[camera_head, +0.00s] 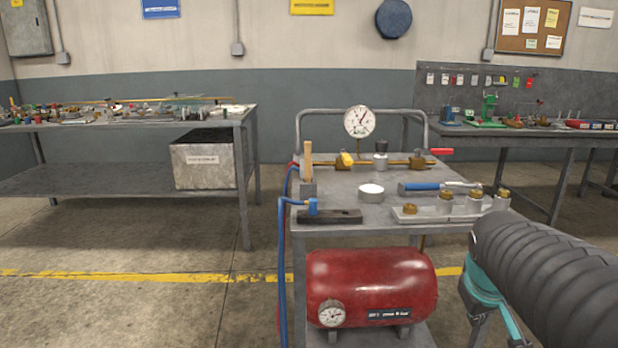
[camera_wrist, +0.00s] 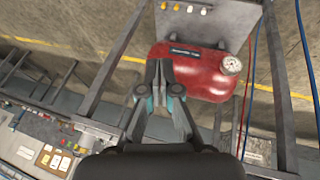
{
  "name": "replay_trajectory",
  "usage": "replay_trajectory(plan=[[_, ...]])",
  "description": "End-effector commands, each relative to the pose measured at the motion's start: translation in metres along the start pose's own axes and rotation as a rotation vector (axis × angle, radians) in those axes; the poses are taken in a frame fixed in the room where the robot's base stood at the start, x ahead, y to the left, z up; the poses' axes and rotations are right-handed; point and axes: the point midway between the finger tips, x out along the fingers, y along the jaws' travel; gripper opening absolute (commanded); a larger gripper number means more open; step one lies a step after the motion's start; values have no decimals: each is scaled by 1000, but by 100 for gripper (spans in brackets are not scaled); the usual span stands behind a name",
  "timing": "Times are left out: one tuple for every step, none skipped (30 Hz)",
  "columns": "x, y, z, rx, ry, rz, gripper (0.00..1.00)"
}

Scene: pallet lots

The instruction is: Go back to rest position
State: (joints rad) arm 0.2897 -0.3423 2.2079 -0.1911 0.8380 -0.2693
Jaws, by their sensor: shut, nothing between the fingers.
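My gripper (camera_wrist: 160,82) is shut and empty in the wrist view, its fingertips together in front of the red tank (camera_wrist: 203,72). In the head view my dark ribbed arm comes in at the right, with part of the teal gripper below it. The gripper's fingertips are hidden there. The arm is beside the right front of the metal cart (camera_head: 350,220). I cannot tell the exact gap between the gripper and the cart.
The cart carries a gauge (camera_head: 358,121), a blue-handled tool (camera_head: 430,187) and a tray (camera_head: 450,212) of brass fittings. The red tank sits on its lower shelf. A workbench (camera_head: 130,122) stands left, another (camera_head: 520,136) right. Floor (camera_head: 130,310) at front left is clear.

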Motion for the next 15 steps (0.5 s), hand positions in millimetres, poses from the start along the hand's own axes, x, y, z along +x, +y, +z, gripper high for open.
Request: replay_trajectory(plan=[[-6,-26,18,84,1,-44,0],[-8,-39,28,134,-3,-68,0],[-11,-56,40,185,-7,-99,0],[-14,-68,49,216,-9,-121,0],[-16,-79,58,238,-10,-142,0],[-19,-92,68,252,-9,-167,0],[-22,-101,76,249,-4,-183,0],[-24,-109,82,240,3,-198,0],[-28,-118,88,228,16,-214,0],[-30,-123,93,218,25,-223,0],[-33,-128,96,207,37,-230,0],[-36,-132,99,193,53,-236,0],[-39,-134,100,183,65,-239,0],[-43,-135,99,175,80,-242,0],[-47,-136,99,165,96,-246,0]])
